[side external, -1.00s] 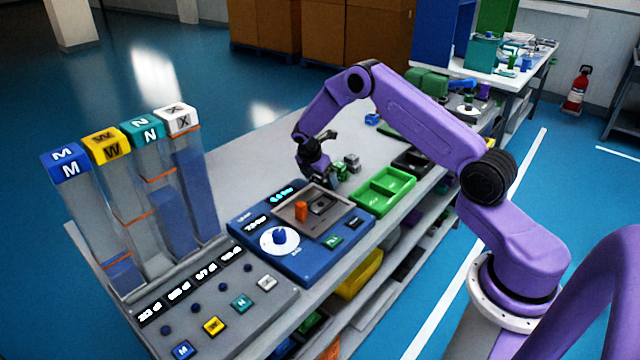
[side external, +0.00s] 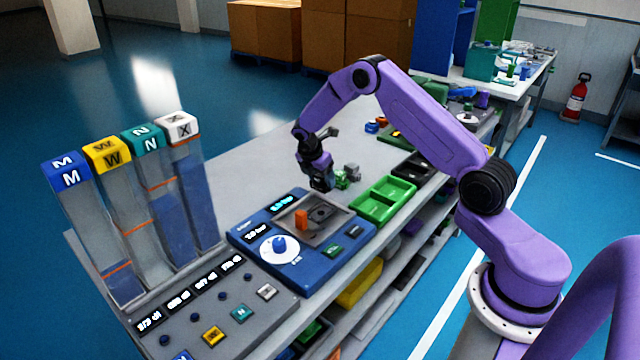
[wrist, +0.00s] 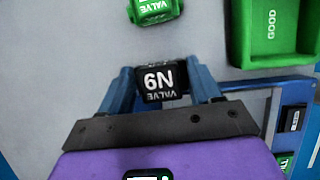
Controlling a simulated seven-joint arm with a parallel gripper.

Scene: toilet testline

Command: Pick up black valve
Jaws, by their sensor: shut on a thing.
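The black valve (wrist: 158,80), with white lettering that reads "VALVE", sits between the two blue fingers of my gripper (wrist: 160,88) in the wrist view. The fingers are shut on its sides. In the side external view my gripper (side external: 320,186) is just behind the blue test device, low at the table top. The black valve is hard to pick out there against the dark gripper. I cannot tell whether it touches the table.
A green valve (wrist: 152,10) lies close ahead; a grey valve (side external: 352,172) is beside it. A green two-part tray (side external: 384,205) marked GOOD stands to the right. The blue test device (side external: 270,262), holding an orange part (side external: 301,220), is in front.

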